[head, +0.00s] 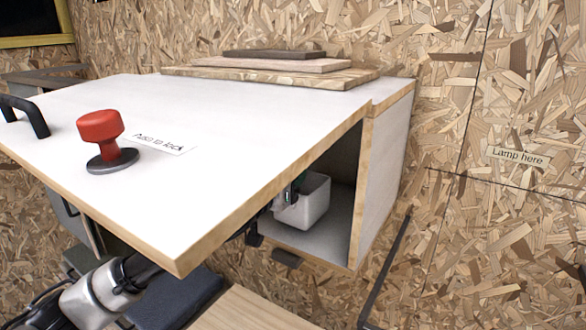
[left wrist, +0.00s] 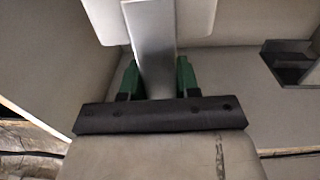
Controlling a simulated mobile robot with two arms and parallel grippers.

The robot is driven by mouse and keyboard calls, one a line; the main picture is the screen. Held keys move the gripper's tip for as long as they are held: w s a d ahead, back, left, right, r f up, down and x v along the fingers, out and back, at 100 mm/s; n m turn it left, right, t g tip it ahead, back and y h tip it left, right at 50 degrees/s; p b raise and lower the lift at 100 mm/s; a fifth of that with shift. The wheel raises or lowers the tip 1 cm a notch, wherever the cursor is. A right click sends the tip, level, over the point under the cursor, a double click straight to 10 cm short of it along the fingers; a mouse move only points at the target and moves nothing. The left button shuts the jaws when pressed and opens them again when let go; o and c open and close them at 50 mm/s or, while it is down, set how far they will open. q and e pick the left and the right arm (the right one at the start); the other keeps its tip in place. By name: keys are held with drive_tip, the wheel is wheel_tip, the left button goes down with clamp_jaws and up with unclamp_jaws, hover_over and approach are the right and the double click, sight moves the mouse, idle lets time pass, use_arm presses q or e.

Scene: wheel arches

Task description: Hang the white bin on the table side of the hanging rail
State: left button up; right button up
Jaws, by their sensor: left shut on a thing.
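The white bin (head: 308,203) is inside the open compartment under the white tabletop, upright in the head view. I cannot tell whether it touches the compartment floor. My left gripper (head: 286,197) reaches in under the tabletop and is at the bin's left side. In the left wrist view its green-sided fingers (left wrist: 157,78) are shut on a pale strip of the bin (left wrist: 190,18). The tabletop edge hides much of my left arm. I cannot make out the hanging rail for sure. My right gripper is not in view.
The white tabletop (head: 230,105) overhangs the compartment, whose right side panel (head: 385,180) is close to the bin. A red push knob (head: 100,127) and stacked boards (head: 270,72) are on top. A dark bar (head: 385,270) stands right of the cabinet. A grey open box (left wrist: 288,65) shows in the wrist view.

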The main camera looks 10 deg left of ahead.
use_arm(q)
drive_tip(key=v, duration=1.4)
drive_tip(key=shift+s+a, duration=0.15)
drive_tip(key=shift+s, duration=0.1)
drive_tip(key=s+a+f+n+y+b, duration=0.1)
drive_tip(key=s+f+n+y+b, duration=0.1)
drive_tip(key=f, duration=1.2)
drive_tip(key=s+a+f+n+t+y+b, duration=0.1)
drive_tip(key=s+f+y+b, duration=0.3)
drive_tip(key=f, duration=1)
drive_tip(key=shift+a+f+n+t+y+b, duration=0.25)
drive_tip(key=shift+a+n+y+b, duration=0.2)
drive_tip(key=shift+n+y+b, duration=0.35)
drive_tip(key=shift+d, duration=0.1)
